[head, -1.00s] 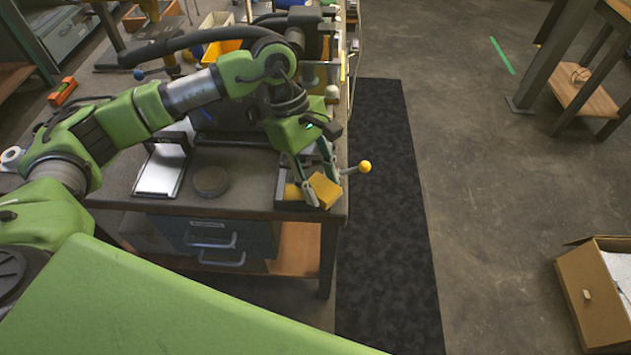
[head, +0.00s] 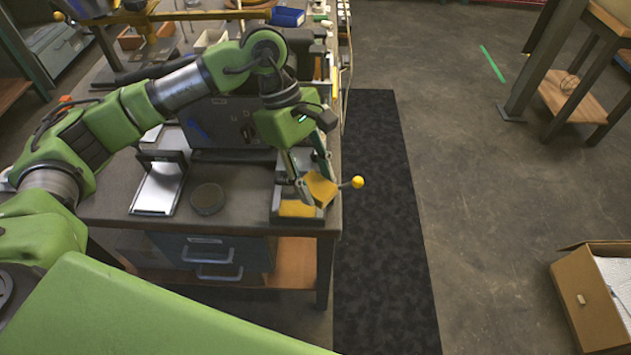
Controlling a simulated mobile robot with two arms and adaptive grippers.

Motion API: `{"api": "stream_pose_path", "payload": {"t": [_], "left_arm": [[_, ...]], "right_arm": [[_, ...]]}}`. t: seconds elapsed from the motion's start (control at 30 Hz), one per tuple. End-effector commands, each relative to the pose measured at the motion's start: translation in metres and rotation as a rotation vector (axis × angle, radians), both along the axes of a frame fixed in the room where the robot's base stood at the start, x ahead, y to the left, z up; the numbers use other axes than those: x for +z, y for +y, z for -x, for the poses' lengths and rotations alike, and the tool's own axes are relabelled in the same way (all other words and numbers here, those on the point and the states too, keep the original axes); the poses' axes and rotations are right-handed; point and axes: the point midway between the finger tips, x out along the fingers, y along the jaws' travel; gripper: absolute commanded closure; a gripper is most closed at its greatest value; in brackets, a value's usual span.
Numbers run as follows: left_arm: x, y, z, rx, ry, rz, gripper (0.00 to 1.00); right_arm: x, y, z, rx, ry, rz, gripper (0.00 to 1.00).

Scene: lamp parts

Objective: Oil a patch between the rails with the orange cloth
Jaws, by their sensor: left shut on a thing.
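My left gripper (head: 318,186) is shut on the orange cloth (head: 321,188), a folded yellow-orange piece. It holds the cloth over a small grey fixture (head: 280,212) at the bench's front right corner. A yellow-orange patch (head: 298,209) shows in the fixture, left of and below the cloth. The cloth and my fingers hide part of the fixture, so I cannot make out the rails clearly or tell whether the cloth touches the surface. My right gripper is not in view.
A lever with a yellow ball knob (head: 357,182) sticks out right of the fixture. A dark round disc (head: 208,198) and a shiny plate in a stand (head: 157,190) lie on the bench (head: 240,218) to the left. A dark case (head: 215,125) stands behind.

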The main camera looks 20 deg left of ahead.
Motion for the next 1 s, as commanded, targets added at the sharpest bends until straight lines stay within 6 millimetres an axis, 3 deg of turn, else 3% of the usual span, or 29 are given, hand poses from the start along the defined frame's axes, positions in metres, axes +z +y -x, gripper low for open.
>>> {"api": "stream_pose_path", "payload": {"t": [0.23, 0.57, 1.0], "left_arm": [[0.003, 0.0, 0.0, -0.001, -0.001, 0.0, 0.8], [0.029, 0.0, 0.0, -0.001, -0.001, 0.0, 0.8], [0.03, 0.0, 0.0, 0.0, 0.0, 0.0, 0.8]], "right_arm": [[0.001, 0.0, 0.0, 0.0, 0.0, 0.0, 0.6], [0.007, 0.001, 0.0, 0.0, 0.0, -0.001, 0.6], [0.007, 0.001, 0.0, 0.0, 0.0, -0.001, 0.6]]}}
